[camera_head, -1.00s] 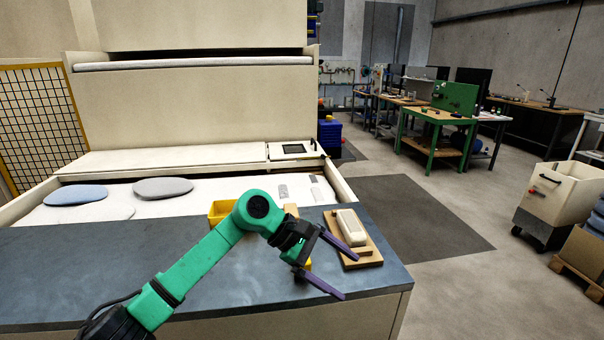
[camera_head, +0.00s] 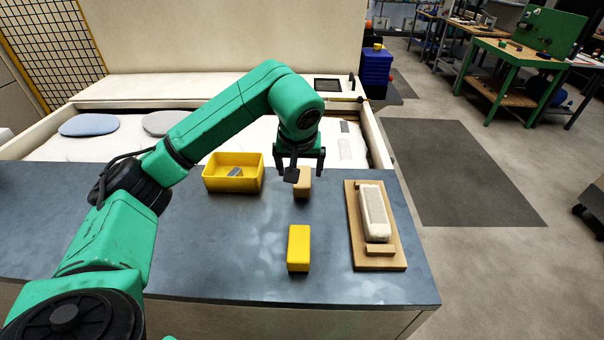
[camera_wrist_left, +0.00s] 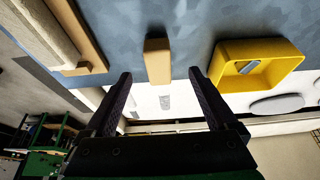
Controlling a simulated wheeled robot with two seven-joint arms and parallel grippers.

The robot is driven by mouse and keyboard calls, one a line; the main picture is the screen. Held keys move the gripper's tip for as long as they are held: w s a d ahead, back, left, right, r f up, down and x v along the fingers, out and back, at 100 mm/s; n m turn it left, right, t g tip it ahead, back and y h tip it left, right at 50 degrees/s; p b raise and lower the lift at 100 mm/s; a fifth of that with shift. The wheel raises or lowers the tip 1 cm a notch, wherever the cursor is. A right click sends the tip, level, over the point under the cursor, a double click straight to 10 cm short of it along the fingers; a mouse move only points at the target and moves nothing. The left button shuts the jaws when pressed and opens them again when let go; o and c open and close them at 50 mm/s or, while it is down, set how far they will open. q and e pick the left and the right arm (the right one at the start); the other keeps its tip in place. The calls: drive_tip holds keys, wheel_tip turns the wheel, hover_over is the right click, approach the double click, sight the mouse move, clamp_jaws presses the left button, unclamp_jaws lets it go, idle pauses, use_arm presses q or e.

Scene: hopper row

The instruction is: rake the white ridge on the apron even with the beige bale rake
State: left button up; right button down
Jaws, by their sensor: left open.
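A tan, beige-coloured block (camera_head: 303,184) stands at the far edge of the grey counter (camera_head: 225,235); I take it for the beige bale rake, though no rake head shows. My left gripper (camera_head: 300,173) is open and empty, pointing down just above or behind it. In the left wrist view the block (camera_wrist_left: 158,62) shows ahead, between the open fingers (camera_wrist_left: 160,76), with no clear contact. Beyond the counter lies the white apron bed (camera_head: 90,148). My arm hides part of it, and I cannot make out a distinct ridge. My right gripper is not in view.
A yellow bin (camera_head: 233,187) with a grey piece inside stands left of the tan block. A yellow block (camera_head: 298,248) stands nearer. A cream bar (camera_head: 374,212) lies on a wooden board (camera_head: 398,258) at right. Blue (camera_head: 89,125) and grey (camera_head: 160,123) pads lie on the bed.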

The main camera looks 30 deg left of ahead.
sight(302, 181)
use_arm(q)
drive_tip(key=x, duration=0.2)
drive_tip(key=p+x, duration=0.1)
drive_tip(key=x, duration=0.5)
drive_tip(key=shift+w+d+r, duration=0.1)
drive_tip(key=shift+w+r, duration=0.05)
drive_tip(key=shift+w, duration=0.15)
drive_tip(key=shift+f, duration=0.25)
drive_tip(key=shift+c, duration=0.3)
clamp_jaws()
drive_tip(key=c, duration=1.1)
unclamp_jaws()
clamp_jaws()
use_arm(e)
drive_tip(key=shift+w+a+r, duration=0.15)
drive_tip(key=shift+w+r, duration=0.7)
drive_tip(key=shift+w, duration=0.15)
